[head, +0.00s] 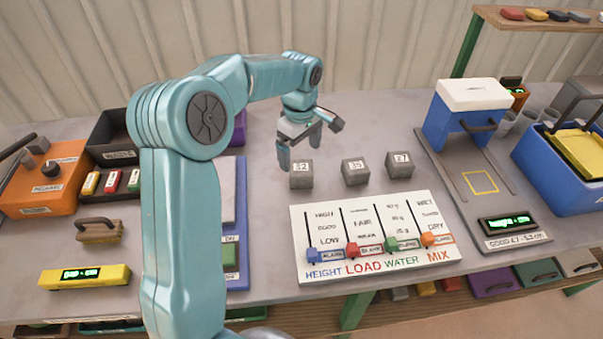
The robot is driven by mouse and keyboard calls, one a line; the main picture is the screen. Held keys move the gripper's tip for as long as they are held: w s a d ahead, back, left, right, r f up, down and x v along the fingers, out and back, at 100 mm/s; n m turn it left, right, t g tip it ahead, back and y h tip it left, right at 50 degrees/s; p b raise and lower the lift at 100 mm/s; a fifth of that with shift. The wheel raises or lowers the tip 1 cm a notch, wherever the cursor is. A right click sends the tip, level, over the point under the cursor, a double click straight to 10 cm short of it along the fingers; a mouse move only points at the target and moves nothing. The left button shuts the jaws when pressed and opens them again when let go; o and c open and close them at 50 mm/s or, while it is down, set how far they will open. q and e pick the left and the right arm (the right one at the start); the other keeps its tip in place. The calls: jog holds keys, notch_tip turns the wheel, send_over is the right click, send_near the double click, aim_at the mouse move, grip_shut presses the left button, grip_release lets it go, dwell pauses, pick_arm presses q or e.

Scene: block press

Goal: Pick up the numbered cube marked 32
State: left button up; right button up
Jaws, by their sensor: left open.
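Three grey numbered cubes stand in a row on the grey table. The leftmost cube (301,176) appears to be marked 32, its first digit being hard to read. The middle cube (355,173) is marked 35 and the right one (402,167) is marked 27. My left gripper (299,153) is open and empty, just behind and above the leftmost cube, with its fingers pointing down. Whether it touches that cube cannot be told. My right gripper is out of view.
A white slider board (376,265) lies in front of the cubes. A blue and white press (465,115) stands right of them, beside a blue bin with a yellow tray (580,150). An orange box (45,185) and a brush (99,231) are at left.

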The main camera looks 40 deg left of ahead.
aim_at(301, 167)
pick_arm(q)
notch_tip(301, 167, down, 2)
jog(key=shift+s+f, duration=0.1)
jog(key=shift+w+f+p, duration=0.2)
jog(key=shift+f+p, duration=0.25)
jog(key=shift+f, duration=2.25)
jog(key=c, duration=0.9)
jog(key=shift+c, duration=1.2)
jog(key=shift+r, duration=0.15)
